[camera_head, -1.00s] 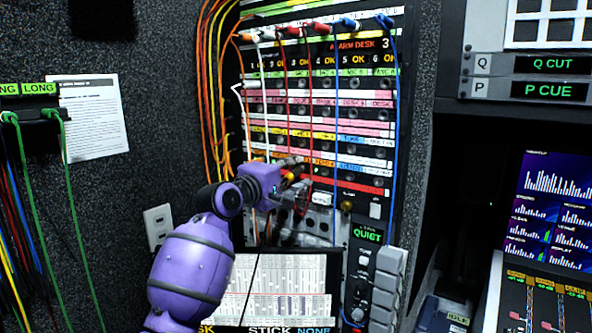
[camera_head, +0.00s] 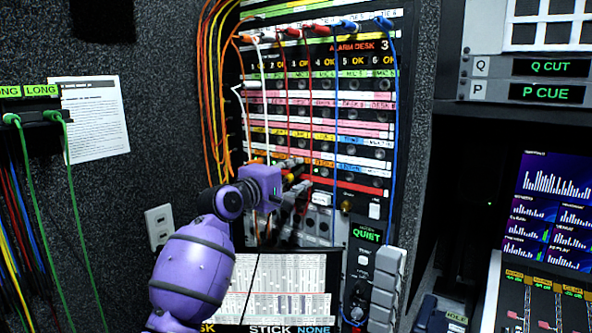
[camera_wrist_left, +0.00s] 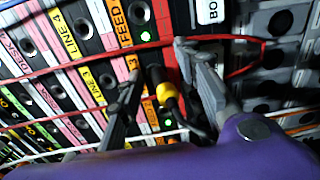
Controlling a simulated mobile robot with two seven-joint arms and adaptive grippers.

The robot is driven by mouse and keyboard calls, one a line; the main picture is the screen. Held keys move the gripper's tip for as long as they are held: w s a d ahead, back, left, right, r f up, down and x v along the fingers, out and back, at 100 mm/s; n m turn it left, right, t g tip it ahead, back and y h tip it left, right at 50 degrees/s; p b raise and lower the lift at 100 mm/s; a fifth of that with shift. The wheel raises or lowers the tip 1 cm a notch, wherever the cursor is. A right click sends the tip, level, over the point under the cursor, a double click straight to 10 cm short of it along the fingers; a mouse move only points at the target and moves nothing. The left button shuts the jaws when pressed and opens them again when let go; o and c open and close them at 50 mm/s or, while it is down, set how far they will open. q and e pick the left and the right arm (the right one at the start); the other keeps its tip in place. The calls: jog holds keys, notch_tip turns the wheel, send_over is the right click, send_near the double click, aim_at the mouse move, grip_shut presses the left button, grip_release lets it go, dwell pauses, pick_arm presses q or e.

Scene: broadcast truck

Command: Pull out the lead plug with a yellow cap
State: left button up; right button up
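The lead plug with a yellow cap (camera_wrist_left: 167,93) sits in the patch panel (camera_head: 351,100), seen in the left wrist view. Its black body points at the panel face and a dark cable leaves its near end. My left gripper (camera_wrist_left: 158,62) is open, with one grey finger on each side of the plug and gaps between. In the head view the left gripper (camera_head: 301,174) is at the lower left of the panel, and its fingers partly hide the plug. My right gripper is not in view.
Red, white and blue leads hang across the panel; a red lead (camera_wrist_left: 90,62) passes close to the fingers. Orange cables (camera_head: 207,90) run down its left side. A QUIET intercom unit (camera_head: 366,262) and a screen (camera_head: 300,270) stand below.

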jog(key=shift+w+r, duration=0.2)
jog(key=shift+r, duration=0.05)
